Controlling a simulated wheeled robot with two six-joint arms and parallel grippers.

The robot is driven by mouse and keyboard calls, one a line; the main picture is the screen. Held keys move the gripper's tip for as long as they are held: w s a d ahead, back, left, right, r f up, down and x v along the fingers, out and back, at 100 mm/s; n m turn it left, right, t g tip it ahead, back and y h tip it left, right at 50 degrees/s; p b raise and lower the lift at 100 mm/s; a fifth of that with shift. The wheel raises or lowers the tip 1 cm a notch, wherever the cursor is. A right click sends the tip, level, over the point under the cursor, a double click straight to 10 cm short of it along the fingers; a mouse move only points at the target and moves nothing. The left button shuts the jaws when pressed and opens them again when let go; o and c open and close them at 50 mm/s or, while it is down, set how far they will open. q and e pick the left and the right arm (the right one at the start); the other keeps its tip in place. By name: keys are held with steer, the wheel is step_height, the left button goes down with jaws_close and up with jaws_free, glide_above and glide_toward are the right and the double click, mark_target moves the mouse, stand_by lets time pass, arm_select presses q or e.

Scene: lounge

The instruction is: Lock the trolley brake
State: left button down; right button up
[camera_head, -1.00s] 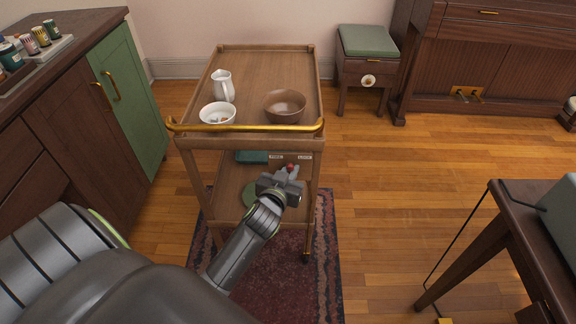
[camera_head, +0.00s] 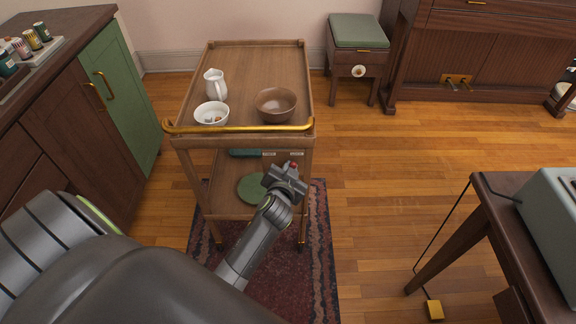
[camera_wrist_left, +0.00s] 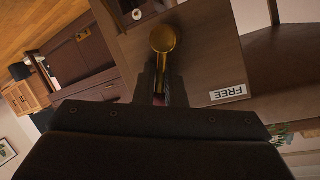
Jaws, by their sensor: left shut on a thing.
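The wooden trolley (camera_head: 190,143) stands in front of me on a rug, with a brass rail along its near top edge. A small brake panel hangs below the top at the right, with tiny labels. My left gripper (camera_head: 290,172) is at this panel, shut on the brake lever, whose red tip (camera_head: 293,165) shows at the fingers. In the left wrist view the brass lever pivot (camera_wrist_left: 163,39) is just beyond the fingers (camera_wrist_left: 162,85), and an upside-down FREE label (camera_wrist_left: 228,93) is to the right. The fingers partly hide the lever. My right gripper is out of view.
On the trolley top are a white jug (camera_head: 215,84), a white bowl (camera_head: 211,113) and a brown bowl (camera_head: 275,104). A green plate (camera_head: 252,188) lies on the lower shelf. A cabinet (camera_head: 110,95) stands left, a dark table (camera_head: 490,190) right. Floor between trolley and table is clear.

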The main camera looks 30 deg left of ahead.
arm_select(q)
steer(key=shift+w+d+r, duration=0.1)
steer(key=shift+w+r, duration=0.05)
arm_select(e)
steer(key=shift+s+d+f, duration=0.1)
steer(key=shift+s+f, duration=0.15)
arm_select(q)
steer(key=c, duration=1.6)
jaws_free()
steer(key=shift+d, duration=0.1)
steer(key=shift+o, duration=0.2)
steer(key=shift+s, duration=0.2)
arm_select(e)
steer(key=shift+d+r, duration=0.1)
